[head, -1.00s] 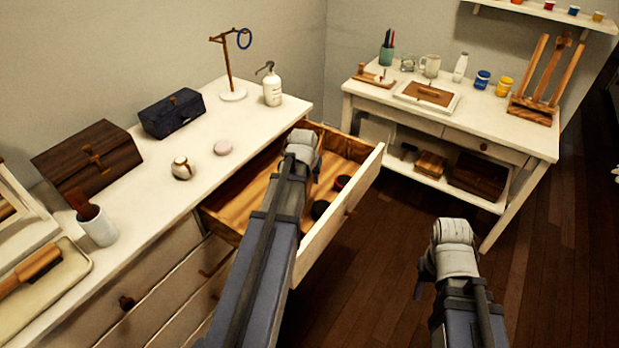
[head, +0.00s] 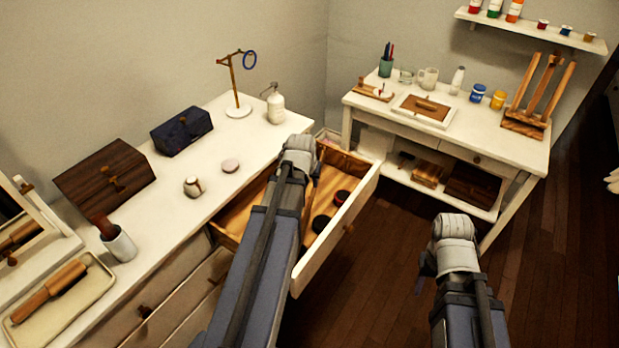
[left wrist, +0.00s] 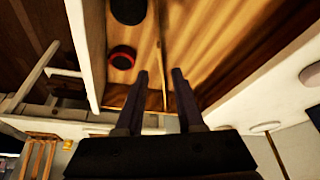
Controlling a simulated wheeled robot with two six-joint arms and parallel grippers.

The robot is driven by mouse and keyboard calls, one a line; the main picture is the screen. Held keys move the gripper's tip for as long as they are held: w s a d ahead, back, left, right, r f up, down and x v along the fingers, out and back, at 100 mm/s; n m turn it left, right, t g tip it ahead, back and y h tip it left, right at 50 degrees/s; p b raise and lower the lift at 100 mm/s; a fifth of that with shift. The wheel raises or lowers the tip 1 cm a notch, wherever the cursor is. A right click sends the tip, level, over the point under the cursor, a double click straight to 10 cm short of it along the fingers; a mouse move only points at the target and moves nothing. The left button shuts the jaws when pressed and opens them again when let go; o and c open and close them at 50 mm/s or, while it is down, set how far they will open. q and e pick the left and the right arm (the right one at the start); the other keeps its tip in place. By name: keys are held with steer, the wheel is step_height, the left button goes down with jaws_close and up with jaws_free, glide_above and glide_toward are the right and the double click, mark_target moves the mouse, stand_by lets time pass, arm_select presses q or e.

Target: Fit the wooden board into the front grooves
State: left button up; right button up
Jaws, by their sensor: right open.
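The open drawer (head: 335,240) has a wood floor and a white front. My left gripper (head: 299,160) is over its far part, pointing down; its fingers also show in the left wrist view (left wrist: 161,85). The fingers are apart, on either side of a thin wooden strip (left wrist: 164,95) that looks like the board's top edge. A clear gap shows between it and each finger. The grooves cannot be made out. My right gripper (head: 438,262) is open and empty, in front of the drawer above the floor; its fingers are mostly hidden.
Round red and black containers (head: 341,197) lie in the drawer near its front. The dresser top holds a dark wooden box (head: 105,180), a blue box (head: 182,131), a dispenser bottle (head: 276,106) and a ring stand (head: 237,110). A white table (head: 470,125) stands at the back right.

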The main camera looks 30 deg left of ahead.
arm_select(q)
steer(key=shift+p+v, duration=0.35)
steer(key=shift+v, duration=0.45)
arm_select(e)
steer(key=shift+r, duration=0.75)
arm_select(q)
steer(key=s+d+m+g, duration=0.1)
steer(key=s+d+m, duration=0.1)
steer(key=s+d, duration=0.3)
steer(key=s+d+f+m+g, duration=0.1)
steer(key=s+d+m+g, duration=0.1)
steer(key=d, duration=1.2)
steer(key=s+d+m+g, duration=0.1)
steer(key=s+d+m, duration=0.2)
steer(key=s+d, duration=0.4)
steer(key=d, duration=0.3)
steer(key=shift+s+d+f, duration=0.15)
steer(key=shift+s+f, duration=0.15)
